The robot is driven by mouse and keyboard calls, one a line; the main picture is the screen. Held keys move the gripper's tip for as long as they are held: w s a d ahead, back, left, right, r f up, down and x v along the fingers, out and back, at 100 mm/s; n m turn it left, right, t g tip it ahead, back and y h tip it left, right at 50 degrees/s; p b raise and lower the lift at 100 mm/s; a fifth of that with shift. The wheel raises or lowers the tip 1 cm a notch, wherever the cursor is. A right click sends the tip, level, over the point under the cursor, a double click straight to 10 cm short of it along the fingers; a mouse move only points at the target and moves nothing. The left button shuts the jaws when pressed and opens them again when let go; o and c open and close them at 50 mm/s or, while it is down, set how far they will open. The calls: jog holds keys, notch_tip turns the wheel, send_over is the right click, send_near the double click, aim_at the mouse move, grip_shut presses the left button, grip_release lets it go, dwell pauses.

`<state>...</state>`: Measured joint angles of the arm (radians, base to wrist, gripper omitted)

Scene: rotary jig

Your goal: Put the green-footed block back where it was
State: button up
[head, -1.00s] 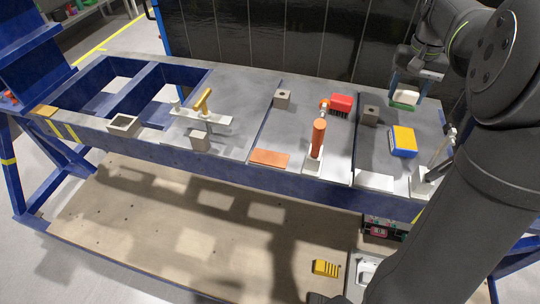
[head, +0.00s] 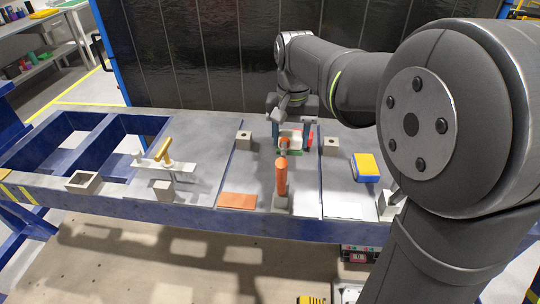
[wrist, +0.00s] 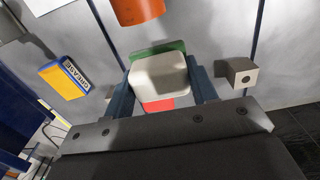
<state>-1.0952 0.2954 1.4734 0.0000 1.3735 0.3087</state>
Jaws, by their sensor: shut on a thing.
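The green-footed block is a pale white block (head: 290,134) with a green foot. My gripper (head: 291,141) is shut on it, one blue finger on each side, over the back of the middle panel and behind the orange cylinder (head: 281,178). In the wrist view the white body (wrist: 160,76) sits between the fingers, with the green foot (wrist: 158,50) at its far end. A red block (head: 310,137) is largely hidden behind the gripper; part of it shows beyond the held block in the wrist view (wrist: 158,104). I cannot tell the block's exact height above the bench.
Grey blocks with holes stand left (head: 243,140) and right (head: 330,146) of the gripper. A blue-and-yellow box (head: 365,167) lies farther right. An orange plate (head: 237,200) and a white plate (head: 346,206) lie at the front edge. A yellow-handled clamp (head: 163,150) stands at left.

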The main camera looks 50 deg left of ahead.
jog(key=s+a+f, duration=0.3)
jog(key=a, duration=0.1)
jog(key=shift+a, duration=0.1)
jog(key=shift+f, duration=2)
jog(key=shift+f, duration=0.1)
jog(key=o, duration=0.9)
jog(key=shift+o, duration=0.2)
notch_tip(320, 180, up, 12)
